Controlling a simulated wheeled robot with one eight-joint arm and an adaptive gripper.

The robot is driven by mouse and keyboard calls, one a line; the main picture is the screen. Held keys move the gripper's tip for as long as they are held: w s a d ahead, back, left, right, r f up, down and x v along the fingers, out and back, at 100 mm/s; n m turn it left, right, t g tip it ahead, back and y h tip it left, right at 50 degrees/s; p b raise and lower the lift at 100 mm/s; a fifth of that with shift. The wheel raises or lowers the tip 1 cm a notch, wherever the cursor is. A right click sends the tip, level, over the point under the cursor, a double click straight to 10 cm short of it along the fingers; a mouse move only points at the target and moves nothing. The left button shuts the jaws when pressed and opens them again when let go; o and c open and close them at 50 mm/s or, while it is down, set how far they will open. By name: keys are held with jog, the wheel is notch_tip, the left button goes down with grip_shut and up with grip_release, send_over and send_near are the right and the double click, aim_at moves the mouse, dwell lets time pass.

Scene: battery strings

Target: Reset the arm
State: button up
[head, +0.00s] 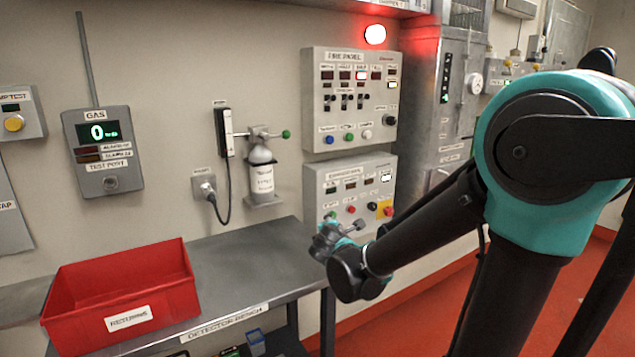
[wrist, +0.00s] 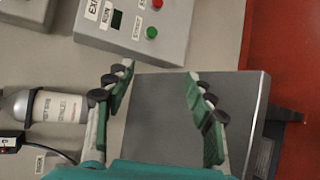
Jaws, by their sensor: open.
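My arm reaches from the right side of the head view toward the wall panels. My gripper (head: 335,238) is at its end, near the right end of the grey bench and in front of the lower control panel. In the wrist view my gripper (wrist: 162,75) shows two green-padded fingers spread apart, with nothing between them. The bench top (wrist: 160,110) lies behind the open fingers. The panel with a green and a red button (wrist: 150,32) is beyond the fingertips.
A red returns bin (head: 120,295) stands on the detector bench (head: 235,255). A gas cylinder (head: 262,175) and a handheld device (head: 224,133) are on the wall. The fire panel (head: 350,100) is above the lower panel (head: 350,185), under a lit red lamp (head: 375,34).

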jog(key=s+d+f+m+g+h, duration=0.1)
jog(key=s+d+f+m+g, duration=0.15)
jog(key=d+m, duration=0.2)
jog(key=s+d+f+m+g+h, duration=0.1)
jog(key=s+d+f+m, duration=0.2)
jog(key=d, duration=0.3)
jog(key=s+d+f+m+g+y, duration=0.1)
jog(key=s+d+f+m+g, duration=0.1)
jog(key=s+f+m, duration=0.3)
jog(key=s+d+f+m+g+y, duration=0.2)
jog(key=s+f+m, duration=0.3)
jog(key=s, duration=0.8)
jog(key=m+g, duration=0.1)
jog(key=m, duration=0.1)
jog(key=shift+s+d+f+m+g, duration=0.2)
jog(key=shift+f+m+g, duration=0.1)
jog(key=shift+m+g, duration=0.05)
